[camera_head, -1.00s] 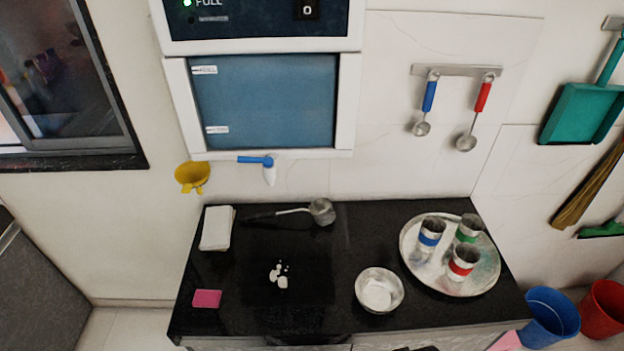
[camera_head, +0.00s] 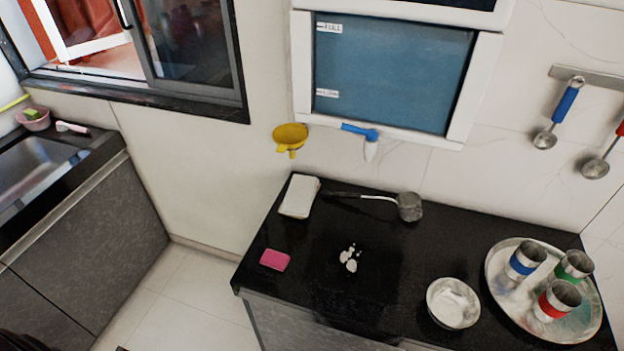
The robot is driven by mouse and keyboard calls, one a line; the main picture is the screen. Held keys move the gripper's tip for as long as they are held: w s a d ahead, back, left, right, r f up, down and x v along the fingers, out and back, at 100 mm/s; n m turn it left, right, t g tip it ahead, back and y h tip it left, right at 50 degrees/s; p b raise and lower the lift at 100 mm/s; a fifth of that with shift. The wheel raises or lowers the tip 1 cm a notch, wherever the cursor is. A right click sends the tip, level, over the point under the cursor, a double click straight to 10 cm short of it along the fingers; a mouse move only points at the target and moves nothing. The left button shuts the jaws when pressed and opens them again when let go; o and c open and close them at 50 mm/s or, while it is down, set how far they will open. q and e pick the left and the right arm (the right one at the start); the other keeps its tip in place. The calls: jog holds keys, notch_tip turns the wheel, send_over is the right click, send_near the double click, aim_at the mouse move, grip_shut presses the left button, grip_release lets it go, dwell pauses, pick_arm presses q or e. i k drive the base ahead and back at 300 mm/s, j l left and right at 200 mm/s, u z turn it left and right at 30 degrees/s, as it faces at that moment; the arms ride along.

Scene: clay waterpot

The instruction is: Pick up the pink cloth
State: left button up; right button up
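The pink cloth (camera_head: 275,260) lies flat and folded on the black counter (camera_head: 310,235), near its front left corner. It is small and rectangular, and nothing covers it. Neither of my grippers shows in the head view, and nothing touches the cloth.
A white folded stack (camera_head: 299,196), a ladle (camera_head: 408,207), white lumps (camera_head: 349,258), a metal bowl (camera_head: 453,303) and a tray (camera_head: 497,270) with three banded cups share the counter. A sink (camera_head: 25,165) stands at left. Open floor (camera_head: 190,300) lies between.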

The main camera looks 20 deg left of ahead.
aim_at(274, 259)
jog(key=u, duration=0.85)
